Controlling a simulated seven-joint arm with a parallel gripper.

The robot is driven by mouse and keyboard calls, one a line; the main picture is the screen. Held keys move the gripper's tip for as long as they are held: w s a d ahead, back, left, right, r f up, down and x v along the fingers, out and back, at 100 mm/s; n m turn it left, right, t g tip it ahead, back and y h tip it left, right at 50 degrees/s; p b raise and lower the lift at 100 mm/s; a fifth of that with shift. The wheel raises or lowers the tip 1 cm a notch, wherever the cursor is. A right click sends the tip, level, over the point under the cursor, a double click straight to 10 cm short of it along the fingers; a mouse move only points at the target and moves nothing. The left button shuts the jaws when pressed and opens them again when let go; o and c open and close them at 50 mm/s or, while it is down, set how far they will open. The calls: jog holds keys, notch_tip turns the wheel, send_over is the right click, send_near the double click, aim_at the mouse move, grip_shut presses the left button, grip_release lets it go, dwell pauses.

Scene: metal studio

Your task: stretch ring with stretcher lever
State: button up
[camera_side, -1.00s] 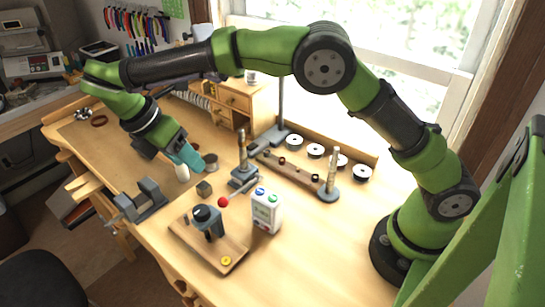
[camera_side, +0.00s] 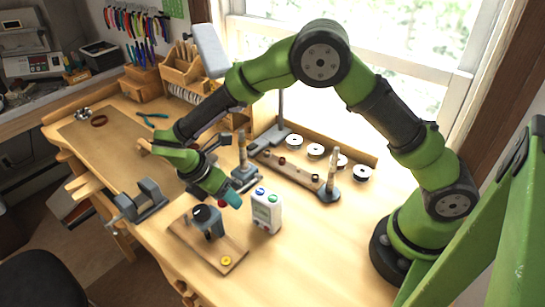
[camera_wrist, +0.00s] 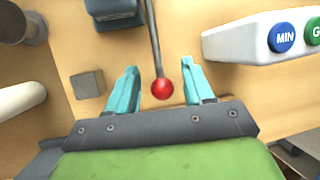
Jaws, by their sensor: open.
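The stretcher (camera_side: 243,172) is a dark grey base with an upright tapered post. Its thin grey lever (camera_wrist: 153,38) ends in a red ball knob (camera_wrist: 162,89). In the wrist view the knob sits between the two teal fingers of my gripper (camera_wrist: 160,68), with a gap on each side. My gripper is open and holds nothing. In the side view my gripper (camera_side: 232,199) is low at the stretcher's front and hides most of the lever and knob. I cannot make out a ring on the post.
A white box with MIN and green buttons (camera_side: 266,212) stands close right of my gripper. A wooden board with a dark grey device (camera_side: 207,221) lies in front. A small grey cube (camera_wrist: 88,84) is left of the fingers.

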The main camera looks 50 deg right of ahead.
jog(key=shift+c, duration=0.5)
grip_shut()
jog(key=shift+d+r+y, duration=0.2)
jog(key=shift+r+y, duration=0.25)
jog(key=shift+r, duration=0.05)
jog(key=shift+d+r+y, duration=0.2)
jog(key=shift+r+y, duration=0.25)
jog(key=shift+r, duration=0.05)
jog(key=d+r+y, duration=0.1)
jog(key=r+y, duration=0.1)
jog(key=d+r+y, duration=0.2)
jog(key=shift+y, duration=0.4)
jog(key=shift+d+r+n+y, duration=0.3)
jog(key=shift+d+r+y, duration=0.4)
jog(key=shift+y, duration=0.3)
jog(key=shift+d+r, duration=0.2)
jog(key=shift+d, duration=0.55)
